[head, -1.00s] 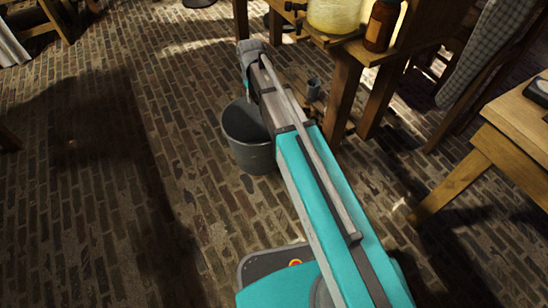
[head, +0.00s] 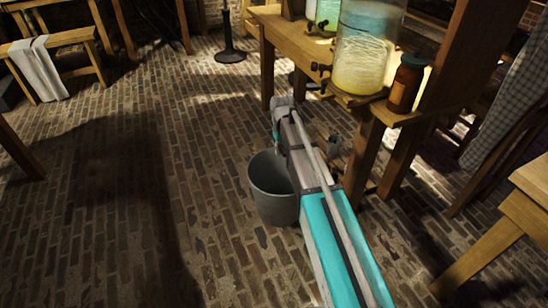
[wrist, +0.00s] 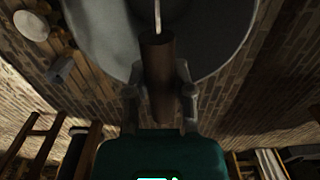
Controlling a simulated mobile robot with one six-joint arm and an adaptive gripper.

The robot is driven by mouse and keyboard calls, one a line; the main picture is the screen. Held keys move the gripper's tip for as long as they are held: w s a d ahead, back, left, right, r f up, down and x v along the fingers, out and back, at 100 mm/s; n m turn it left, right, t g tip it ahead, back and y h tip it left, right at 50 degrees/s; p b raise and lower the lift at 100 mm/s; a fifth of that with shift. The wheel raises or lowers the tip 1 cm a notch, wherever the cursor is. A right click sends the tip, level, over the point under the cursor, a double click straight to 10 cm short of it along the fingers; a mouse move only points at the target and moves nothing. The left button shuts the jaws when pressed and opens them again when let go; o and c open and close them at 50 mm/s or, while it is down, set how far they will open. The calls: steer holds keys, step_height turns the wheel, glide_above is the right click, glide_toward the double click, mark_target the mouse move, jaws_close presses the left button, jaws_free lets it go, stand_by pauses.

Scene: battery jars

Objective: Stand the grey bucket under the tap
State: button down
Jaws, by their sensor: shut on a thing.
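The grey bucket (head: 272,205) is upright on or just above the brick floor, left of the wooden stand's front leg; I cannot tell whether it touches the floor. In the wrist view my gripper (wrist: 160,92) is shut on the brown wooden grip (wrist: 157,62) of the bucket's handle, with the bucket's pale inside (wrist: 215,35) beyond it. Small dark taps (head: 322,68) stick out at the left of the glass jar (head: 360,62), higher up and to the right of the bucket.
The wooden stand (head: 272,30) holds the jars and a brown bottle (head: 405,84). A small grey cup-like thing (head: 334,145) shows right of my arm. A table (head: 500,235) is at the right, a bench with a cloth (head: 38,68) far left. The floor left of the bucket is clear.

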steer(key=w+d+f+b, duration=0.5)
steer(key=d+f+b, duration=0.1)
steer(key=d+f, duration=0.1)
steer(key=shift+w+d+f+b, duration=0.15)
steer(key=shift+w+b, duration=0.15)
steer(key=shift+b, duration=0.05)
stand_by(0.5)
steer(key=shift+w+d+f+b, duration=0.15)
steer(key=shift+f+b, duration=0.85)
steer(key=shift+w+d+f+b, duration=0.1)
steer(key=shift+d+f+b, duration=0.05)
steer(key=shift+f+b, duration=0.85)
steer(key=shift+c, duration=2.4)
jaws_free()
